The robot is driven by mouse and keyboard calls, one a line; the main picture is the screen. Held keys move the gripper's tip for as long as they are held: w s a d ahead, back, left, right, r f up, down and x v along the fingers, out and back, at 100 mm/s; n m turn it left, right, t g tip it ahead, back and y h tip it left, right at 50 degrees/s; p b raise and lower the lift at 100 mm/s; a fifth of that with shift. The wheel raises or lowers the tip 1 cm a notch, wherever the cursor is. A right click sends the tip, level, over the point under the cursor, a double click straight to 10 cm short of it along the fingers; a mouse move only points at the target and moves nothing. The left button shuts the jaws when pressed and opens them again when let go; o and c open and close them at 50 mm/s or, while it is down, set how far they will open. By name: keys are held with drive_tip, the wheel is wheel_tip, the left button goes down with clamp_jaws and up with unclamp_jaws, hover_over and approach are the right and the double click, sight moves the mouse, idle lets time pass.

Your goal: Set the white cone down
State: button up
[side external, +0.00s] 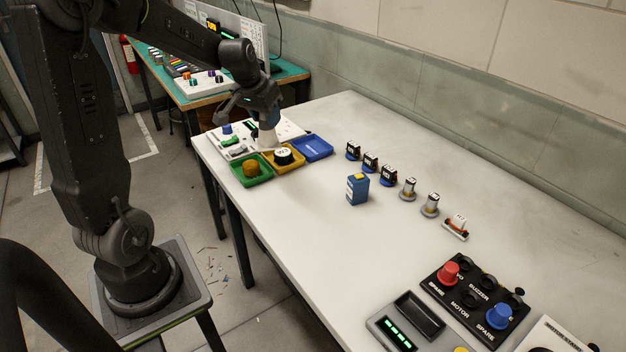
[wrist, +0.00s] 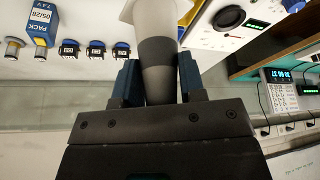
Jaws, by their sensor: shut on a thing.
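My gripper (side external: 266,122) is shut on the white cone (side external: 267,138) at the far left end of the white bench. In the wrist view, the cone (wrist: 160,13) has a white flared end and dark grey bands, and sits between the blue fingertips of my gripper (wrist: 158,78). In the side view the cone is low over the white panel (side external: 290,128), behind the trays. The gripper hides its upper part. I cannot tell whether its lower end touches the panel.
A green tray (side external: 238,180) holds an orange-brown knob; a yellow tray (side external: 293,166) holds a dark, white-topped piece. The blue tray (side external: 313,148) looks empty. A blue pack (side external: 357,189) and several small parts stand mid-bench. A black button box (side external: 475,300) is at the front right.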

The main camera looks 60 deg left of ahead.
drive_tip(key=shift+w+a+f, duration=0.2)
drive_tip(key=shift+w, duration=0.25)
drive_tip(key=shift+w+a+f, duration=0.15)
drive_tip(key=shift+w, duration=0.3)
drive_tip(key=shift+w+d+f, duration=1.25)
drive_tip(key=shift+w+f, duration=0.05)
drive_tip(key=shift+f, duration=0.45)
drive_tip(key=shift+w+d+f, duration=1.3)
drive_tip(key=shift+f, duration=0.5)
drive_tip(key=shift+w+d+f, duration=1.25)
drive_tip(key=shift+w+f, duration=0.05)
drive_tip(key=shift+f, duration=0.45)
drive_tip(key=shift+f, duration=0.15)
drive_tip(key=o, duration=0.9)
